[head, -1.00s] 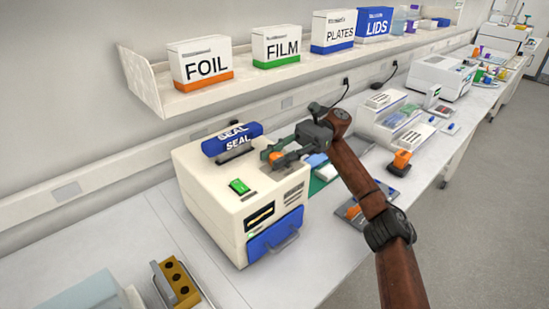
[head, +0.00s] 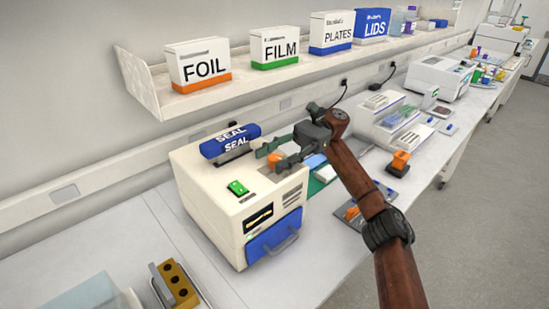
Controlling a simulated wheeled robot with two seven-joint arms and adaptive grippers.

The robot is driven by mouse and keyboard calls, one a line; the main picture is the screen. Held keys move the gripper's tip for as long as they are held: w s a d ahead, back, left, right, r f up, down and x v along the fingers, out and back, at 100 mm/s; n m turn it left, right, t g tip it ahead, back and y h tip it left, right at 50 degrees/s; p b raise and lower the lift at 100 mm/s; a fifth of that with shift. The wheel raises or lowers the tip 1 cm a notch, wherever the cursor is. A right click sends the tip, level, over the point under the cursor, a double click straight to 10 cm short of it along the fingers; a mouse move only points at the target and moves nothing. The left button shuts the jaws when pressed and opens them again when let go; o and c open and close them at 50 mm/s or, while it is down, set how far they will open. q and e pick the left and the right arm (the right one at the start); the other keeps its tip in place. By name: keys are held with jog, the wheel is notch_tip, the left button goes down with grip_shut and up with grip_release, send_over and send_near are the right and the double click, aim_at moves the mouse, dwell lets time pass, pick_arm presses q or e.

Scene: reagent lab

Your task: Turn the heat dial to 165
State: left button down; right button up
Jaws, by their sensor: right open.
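The heat dial (head: 274,160) is a small orange knob on top of the cream sealer box (head: 205,195), towards its back right. My right gripper (head: 267,160) reaches in from the right, low over the box top. Its two fingers are spread open around the dial, and I cannot tell whether either touches it. The dial is partly hidden by the fingers, and its scale and setting cannot be read. My left gripper is not in view.
A blue SEAL roll (head: 230,141) sits behind the dial, and a green switch (head: 237,188) is on the box's front left. A blue drawer with a handle (head: 271,243) is on its front. A shelf (head: 150,84) with labelled boxes hangs above.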

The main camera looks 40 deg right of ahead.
aim_at(275, 157)
notch_tip(275, 157, up, 10)
jog(key=shift+f, duration=0.15)
jog(key=shift+d+f, duration=0.1)
dwell(0.6)
